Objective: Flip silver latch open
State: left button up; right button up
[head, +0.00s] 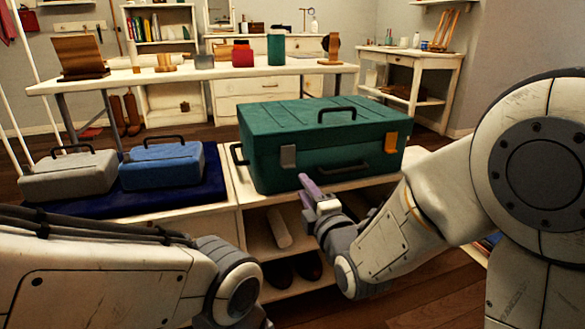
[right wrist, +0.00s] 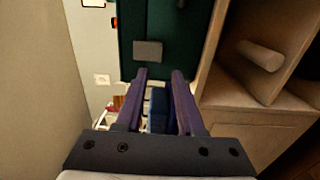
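A green toolbox (head: 320,143) with a black top handle stands closed on a white shelf unit. Its silver latch (head: 288,157) lies flat on the left of the front face. An orange latch (head: 391,141) is on the right. My right gripper (head: 306,182) is in front of the toolbox, a little below and right of the silver latch. In the right wrist view its purple fingers (right wrist: 159,74) are parted and empty, with the silver latch (right wrist: 148,51) just beyond the tips, apart from them. My left gripper is out of view; only my left arm shows.
A grey case (head: 68,175) and a blue case (head: 161,165) sit on a dark blue cloth to the left. The shelf below the toolbox holds a pale roll (head: 279,228). A long white table (head: 215,74) stands behind with several items.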

aim_at(290, 168)
jog(key=b+x, duration=0.1)
jog(key=x, duration=0.8)
jog(key=shift+f+b, duration=0.15)
jog(key=shift+b, duration=0.25)
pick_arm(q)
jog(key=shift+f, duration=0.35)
pick_arm(e)
grip_shut()
